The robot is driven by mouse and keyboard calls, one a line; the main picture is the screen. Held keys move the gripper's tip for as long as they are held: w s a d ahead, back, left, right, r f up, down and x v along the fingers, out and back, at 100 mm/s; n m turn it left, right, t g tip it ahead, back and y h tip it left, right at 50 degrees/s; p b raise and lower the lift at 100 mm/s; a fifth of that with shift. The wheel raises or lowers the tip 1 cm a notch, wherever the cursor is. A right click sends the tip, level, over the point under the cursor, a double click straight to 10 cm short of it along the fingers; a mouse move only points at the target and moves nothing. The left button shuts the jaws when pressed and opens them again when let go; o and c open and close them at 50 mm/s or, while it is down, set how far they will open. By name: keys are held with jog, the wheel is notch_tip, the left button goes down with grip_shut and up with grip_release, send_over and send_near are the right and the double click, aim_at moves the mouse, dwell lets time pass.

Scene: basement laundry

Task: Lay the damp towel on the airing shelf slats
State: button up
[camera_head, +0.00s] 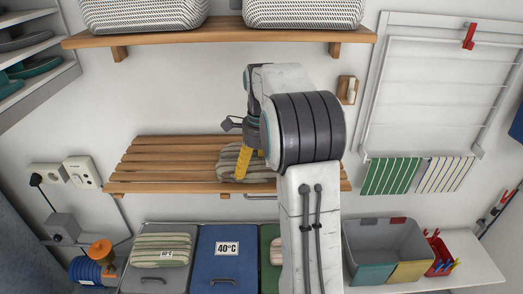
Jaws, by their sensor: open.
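The airing shelf (165,165) is a wooden slatted shelf on the wall, across the middle of the view. A folded, striped grey-beige towel (230,169) lies on its slats, right of centre; whether it is damp does not show. My gripper (243,166) is open, with a yellow finger over the towel. I cannot tell whether that finger touches the towel. My arm hides the towel's right side, the shelf behind it and most of the gripper.
Below stand a grey bin with a green-striped towel (160,243) on top, a blue 40°C bin (226,268) and a partly hidden green bin. A grey crate (372,250) stands right. A wooden shelf (225,33) with woven baskets hangs above. The slats' left part is clear.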

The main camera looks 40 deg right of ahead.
notch_tip(320, 180, up, 12)
jog(key=s+a+n+t, duration=0.1)
jog(key=s+a+n, duration=0.3)
jog(key=a+n, duration=0.2)
jog(key=s+a+f+n+t, duration=0.2)
jog(key=s+a+f+n, duration=0.3)
jog(key=s+n, duration=0.3)
jog(key=s+a+f+n+t, duration=0.2)
jog(key=s+a+f+n, duration=0.3)
jog(key=s+n, duration=0.4)
jog(key=shift+a+f+n, duration=0.25)
jog(key=shift+a+n, duration=0.5)
jog(key=shift+n, duration=0.15)
jog(key=shift+w, duration=0.1)
notch_tip(320, 180, down, 5)
jog(key=b, duration=0.4)
jog(key=shift+w+f+b, duration=0.15)
jog(key=shift+f+b, duration=0.05)
jog(key=shift+b, duration=0.15)
